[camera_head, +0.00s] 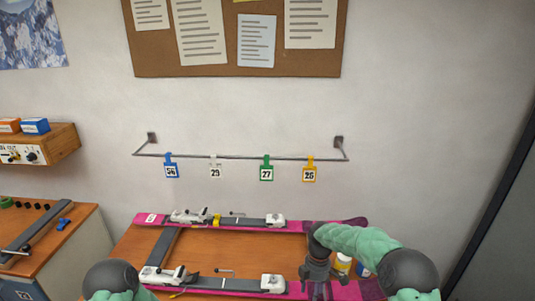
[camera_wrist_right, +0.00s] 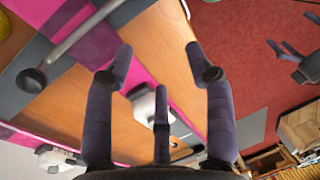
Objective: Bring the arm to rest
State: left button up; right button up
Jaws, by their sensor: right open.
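My right arm comes in from the right in the head view, in a green sleeve. Dark fingers, apparently my left gripper (camera_wrist_right: 287,52), show small over the red floor in the right wrist view.
A far pink ski (camera_head: 295,226) and a near pink ski (camera_head: 345,290) with bindings lie across the wooden bench (camera_head: 218,249). A wall rail (camera_head: 240,157) holds several numbered tags. A yellow-labelled container (camera_head: 342,264) stands close beside my right gripper. A side bench (camera_head: 75,243) is at left.

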jog(key=s+a+f+m, duration=0.1)
jog(key=f, duration=0.2)
jog(key=s+f+m+y, duration=0.1)
jog(key=s+f, duration=0.1)
jog(key=s+a+f+m, duration=0.1)
jog(key=s+f+m, duration=0.1)
jog(key=f, duration=0.1)
jog(key=shift+s+a+f+y, duration=0.25)
jog(key=shift+a+f+y, duration=0.05)
jog(key=s+a+f+m+t+y, duration=0.1)
jog(key=s+f+m, duration=0.4)
jog(key=s+m, duration=0.5)
jog(key=s+a+f+m+t+y, duration=0.15)
jog(key=s+f+m, duration=0.4)
jog(key=s, duration=0.75)
notch_tip(320, 180, down, 6)
jog(key=b, duration=0.6)
jog(key=shift+s+a+m+h+b, duration=0.2)
jog(key=shift+s+m+h+b, duration=0.1)
jog(key=shift+m+h+b, duration=0.1)
